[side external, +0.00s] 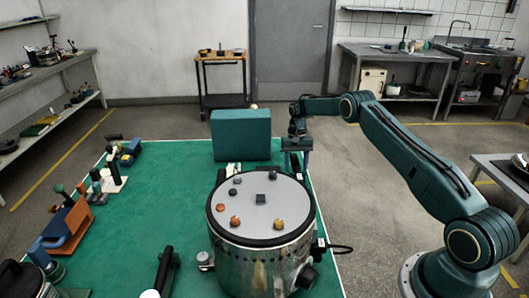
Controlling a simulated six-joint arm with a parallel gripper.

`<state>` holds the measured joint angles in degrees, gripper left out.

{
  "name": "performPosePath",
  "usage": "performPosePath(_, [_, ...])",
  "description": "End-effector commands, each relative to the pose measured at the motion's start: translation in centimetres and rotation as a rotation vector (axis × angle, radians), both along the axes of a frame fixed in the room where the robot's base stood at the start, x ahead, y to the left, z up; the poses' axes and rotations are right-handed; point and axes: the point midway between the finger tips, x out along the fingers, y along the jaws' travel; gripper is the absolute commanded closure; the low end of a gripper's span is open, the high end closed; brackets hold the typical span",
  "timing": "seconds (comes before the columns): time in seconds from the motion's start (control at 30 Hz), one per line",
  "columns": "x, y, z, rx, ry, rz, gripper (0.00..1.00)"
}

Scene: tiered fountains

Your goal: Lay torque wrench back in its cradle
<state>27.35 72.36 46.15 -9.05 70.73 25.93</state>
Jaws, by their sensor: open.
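My gripper (297,164) points down at the table's far right edge, just right of the teal box (241,136) and behind the round metal drum (265,262). Its jaws are open, and I see nothing held between them. A long black-handled tool (166,268) with a pale lower end stands or leans at the near edge, left of the drum, partly cut off by the frame. It may be the torque wrench, but I cannot tell for sure. I cannot make out the cradle for certain; the drum and the teal box hide parts of the table.
Several small dark and orange pieces sit on the drum's grey top (259,199). The table's middle left is clear.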

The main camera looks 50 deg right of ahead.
Motion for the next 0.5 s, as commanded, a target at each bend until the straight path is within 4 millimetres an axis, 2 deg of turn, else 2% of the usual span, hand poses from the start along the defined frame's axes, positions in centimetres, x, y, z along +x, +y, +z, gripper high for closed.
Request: performPosePath(0.5, [0.8, -0.7, 5.8, -0.001, -0.004, 0.0, 0.47])
